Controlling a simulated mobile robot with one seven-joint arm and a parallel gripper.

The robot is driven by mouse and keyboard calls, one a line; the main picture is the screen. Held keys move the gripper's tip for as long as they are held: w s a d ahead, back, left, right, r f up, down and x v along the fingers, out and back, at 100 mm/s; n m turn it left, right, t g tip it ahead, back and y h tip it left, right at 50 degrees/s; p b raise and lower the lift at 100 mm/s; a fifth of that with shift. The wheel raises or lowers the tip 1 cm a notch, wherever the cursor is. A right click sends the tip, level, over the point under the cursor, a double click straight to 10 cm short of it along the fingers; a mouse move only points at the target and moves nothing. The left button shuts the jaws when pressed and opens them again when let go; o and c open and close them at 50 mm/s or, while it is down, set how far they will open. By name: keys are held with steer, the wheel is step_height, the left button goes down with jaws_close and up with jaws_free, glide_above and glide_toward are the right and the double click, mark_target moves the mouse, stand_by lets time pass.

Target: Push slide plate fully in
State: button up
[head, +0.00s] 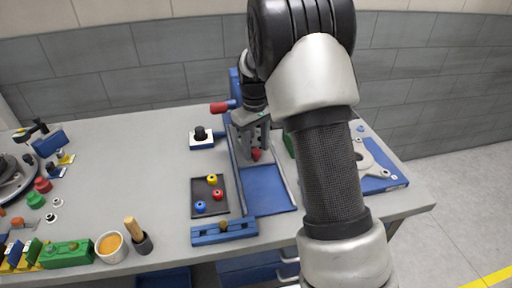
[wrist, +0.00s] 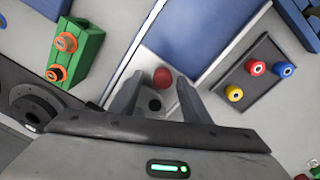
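A light grey plate (wrist: 150,66) with a red ball knob (wrist: 163,77) and a dark round spot shows between my fingers in the wrist view; it looks like the slide plate. It lies beside the flat blue surface (wrist: 200,30) of the fixture. In the head view the red knob (head: 256,154) is just under my gripper (head: 252,140), above the blue fixture bed (head: 266,187). My gripper (wrist: 159,79) is open, with one finger on each side of the knob. I cannot tell whether the fingers touch it. My arm hides the fixture's right part.
A dark tray (head: 208,195) with yellow, red and blue knobs lies left of the fixture. A blue bar (head: 223,231) lies at the front edge. A red-ended handle (head: 220,107) sticks out left. A green block (wrist: 80,52) stands near my fingers. The grey table's centre-left is clear.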

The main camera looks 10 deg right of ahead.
steer(key=shift+a, duration=0.1)
step_height(320, 180, up, 17)
steer(key=p, duration=0.2)
steer(key=shift+s+a+r, duration=0.15)
steer(key=shift+r, duration=0.05)
stand_by(0.4)
